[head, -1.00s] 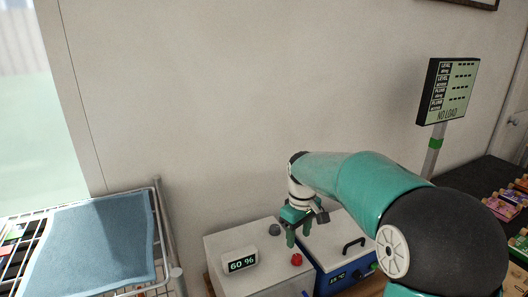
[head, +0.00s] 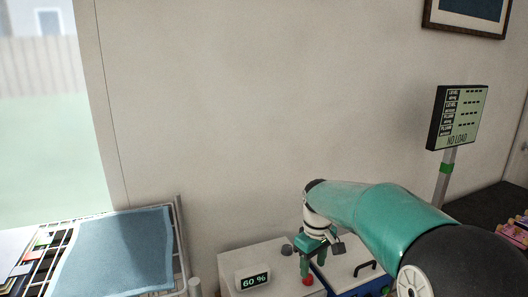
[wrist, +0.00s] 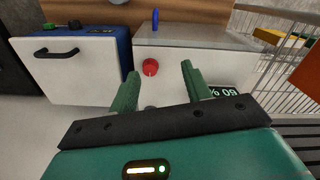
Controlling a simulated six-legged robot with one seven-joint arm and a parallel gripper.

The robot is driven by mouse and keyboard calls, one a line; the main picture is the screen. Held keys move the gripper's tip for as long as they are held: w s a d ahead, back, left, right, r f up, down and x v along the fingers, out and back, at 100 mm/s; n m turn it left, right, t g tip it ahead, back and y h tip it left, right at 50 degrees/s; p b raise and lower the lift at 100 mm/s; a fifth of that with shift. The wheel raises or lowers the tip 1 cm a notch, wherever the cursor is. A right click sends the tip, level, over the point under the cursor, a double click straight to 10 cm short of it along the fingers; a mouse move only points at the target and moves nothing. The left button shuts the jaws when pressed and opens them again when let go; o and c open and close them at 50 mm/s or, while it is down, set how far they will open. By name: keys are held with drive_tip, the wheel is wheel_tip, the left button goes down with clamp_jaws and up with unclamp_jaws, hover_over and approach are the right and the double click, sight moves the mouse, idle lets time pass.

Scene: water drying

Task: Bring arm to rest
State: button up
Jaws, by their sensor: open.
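My teal arm reaches in from the lower right of the head view. My gripper (head: 305,266) points down over the white box with the 60 % display. In the wrist view my gripper (wrist: 160,85) shows two green fingers spread apart with nothing between them. A red knob (wrist: 150,67) on the white box (wrist: 185,65) lies beyond the gap between the fingertips. In the head view the red knob (head: 308,281) shows just below the fingers; I cannot tell whether they touch it.
A blue box with a white lid and black handle (head: 366,268) stands beside the white box. A wire rack (head: 183,240) with a blue cloth (head: 118,252) is at left. A screen reading NO LOAD (head: 463,118) stands on a pole at right.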

drive_tip(key=s+d+r+m+t, duration=0.1)
drive_tip(key=s+r+m+t, duration=0.1)
drive_tip(key=s+r, duration=0.35)
drive_tip(key=s+d+r+m+t, duration=0.1)
drive_tip(key=s+r+m, duration=0.15)
drive_tip(key=s, duration=0.65)
drive_tip(key=s+m+t, duration=0.2)
drive_tip(key=s+m, duration=0.1)
drive_tip(key=s, duration=0.9)
drive_tip(key=shift+d+f, duration=0.15)
drive_tip(key=shift+d, duration=0.25)
drive_tip(key=shift+s, duration=0.1)
idle(0.3)
drive_tip(key=shift+o, duration=0.5)
